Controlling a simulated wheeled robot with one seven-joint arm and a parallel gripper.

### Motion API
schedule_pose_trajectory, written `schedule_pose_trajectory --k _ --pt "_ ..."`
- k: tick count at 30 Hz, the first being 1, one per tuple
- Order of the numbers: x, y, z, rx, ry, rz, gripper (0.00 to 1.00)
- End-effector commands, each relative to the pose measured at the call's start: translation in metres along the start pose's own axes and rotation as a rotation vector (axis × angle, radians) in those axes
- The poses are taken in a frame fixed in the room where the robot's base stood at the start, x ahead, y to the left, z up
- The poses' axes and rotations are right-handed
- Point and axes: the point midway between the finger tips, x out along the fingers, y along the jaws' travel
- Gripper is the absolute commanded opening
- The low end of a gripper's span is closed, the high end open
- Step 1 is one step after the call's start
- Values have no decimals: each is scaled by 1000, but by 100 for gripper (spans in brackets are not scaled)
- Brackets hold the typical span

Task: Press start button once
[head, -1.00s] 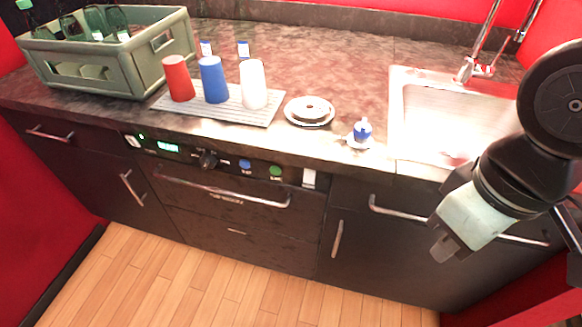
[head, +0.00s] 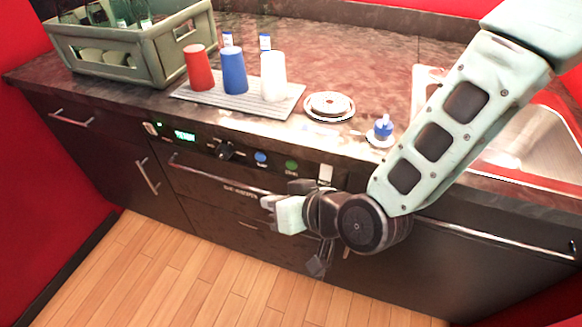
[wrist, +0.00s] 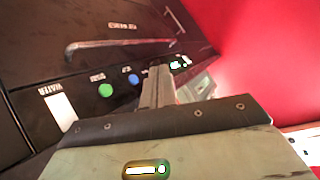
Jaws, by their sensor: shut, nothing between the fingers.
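The control panel shows a blue round button (head: 261,157) and a green round button (head: 291,165). Their small labels are too blurred to read surely, so I cannot tell by text which is start. In the wrist view, the green button (wrist: 105,91) and blue button (wrist: 133,80) show left of my fingers. My gripper (head: 267,202) is shut and empty, below the two buttons in the head view, and seems apart from the panel. Its shut fingers (wrist: 157,82) overlap part of the panel near the dark knob in the wrist view.
The panel also has a dark knob (head: 224,150), a green lit display (head: 185,135) and a white switch (head: 325,174). A metal handle (head: 215,177) runs below it. The counter above holds cups, a crate (head: 130,68) and a blue-topped item (head: 383,128). The floor is clear.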

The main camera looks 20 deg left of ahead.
Motion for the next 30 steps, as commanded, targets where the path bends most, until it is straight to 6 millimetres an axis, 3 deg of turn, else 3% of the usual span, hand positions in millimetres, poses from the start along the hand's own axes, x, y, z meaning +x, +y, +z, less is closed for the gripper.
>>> schedule_pose_trajectory --k 3,8,16,30 --pt "28 -2 9 94 163 -11 0" --pt "45 7 15 215 375 35 0" --pt "44 27 28 329 572 138 0" --pt "43 31 27 338 594 153 0"
